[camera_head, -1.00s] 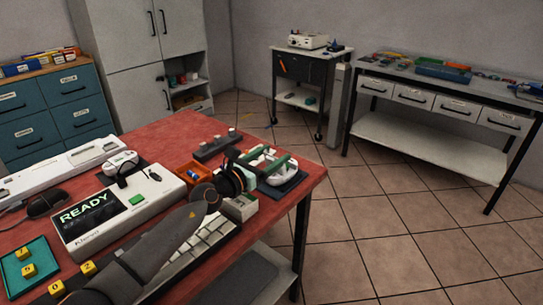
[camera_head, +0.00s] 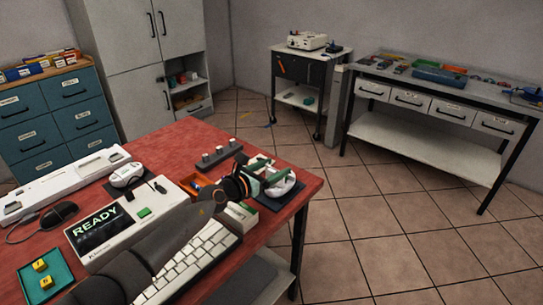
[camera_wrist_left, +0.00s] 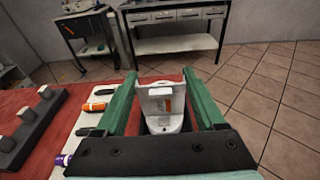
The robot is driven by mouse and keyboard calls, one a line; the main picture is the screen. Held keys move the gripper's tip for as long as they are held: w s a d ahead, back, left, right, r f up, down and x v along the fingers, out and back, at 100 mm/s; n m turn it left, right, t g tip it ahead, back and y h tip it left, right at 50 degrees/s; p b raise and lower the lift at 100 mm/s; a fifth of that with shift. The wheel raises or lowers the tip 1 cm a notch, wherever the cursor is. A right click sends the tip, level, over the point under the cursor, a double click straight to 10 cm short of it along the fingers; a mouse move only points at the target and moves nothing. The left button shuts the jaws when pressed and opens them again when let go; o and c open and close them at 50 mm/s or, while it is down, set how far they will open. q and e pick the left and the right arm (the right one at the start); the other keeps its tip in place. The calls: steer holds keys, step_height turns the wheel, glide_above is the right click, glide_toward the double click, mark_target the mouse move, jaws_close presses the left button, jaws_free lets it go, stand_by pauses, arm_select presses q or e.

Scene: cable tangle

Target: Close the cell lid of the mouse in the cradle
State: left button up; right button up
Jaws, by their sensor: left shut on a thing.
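The white mouse (camera_head: 284,187) sits at the table's right corner over a dark pad, which I take for the cradle (camera_head: 291,207). My left gripper (camera_head: 268,172) has its green fingers on either side of it. In the left wrist view, the gripper (camera_wrist_left: 163,88) is shut on the white mouse (camera_wrist_left: 165,123), with a finger at each side. A white plate-like part (camera_wrist_left: 155,98) with an orange piece shows between the fingertips. I cannot tell whether this is the lid, or exactly which part is gripped. My right gripper is not in view.
A READY device (camera_head: 105,232), a keyboard (camera_head: 190,262) and a dark block with pegs (camera_head: 218,155) stand nearby. Another white mouse (camera_head: 127,174) and a black mouse (camera_head: 56,213) lie left. An orange bin (camera_head: 196,185) is close to the gripper. Open floor lies right of the table.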

arm_select(q)
steer(key=g+p, duration=0.1)
steer(key=p, duration=0.1)
steer(key=w+g+y+p, duration=0.1)
steer(key=p, duration=0.1)
steer(key=shift+d+r+p, duration=0.3)
steer(key=shift+d+p, duration=0.05)
steer(key=shift+w+d+f+g+y+p, duration=0.15)
steer(key=shift+w+f+g+y+p, duration=0.1)
steer(key=shift+g+y+p, duration=0.2)
steer(key=shift+w+d+f+g+y, duration=0.2)
steer(key=shift+w+f+g+y, duration=0.1)
steer(key=shift+g+y, duration=0.2)
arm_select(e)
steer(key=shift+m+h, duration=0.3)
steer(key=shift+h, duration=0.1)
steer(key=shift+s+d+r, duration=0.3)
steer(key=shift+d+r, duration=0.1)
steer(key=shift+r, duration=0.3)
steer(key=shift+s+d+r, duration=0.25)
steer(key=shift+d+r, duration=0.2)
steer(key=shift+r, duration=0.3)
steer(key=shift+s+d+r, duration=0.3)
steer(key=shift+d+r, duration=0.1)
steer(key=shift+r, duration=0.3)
arm_select(q)
steer(key=shift+b, duration=0.3)
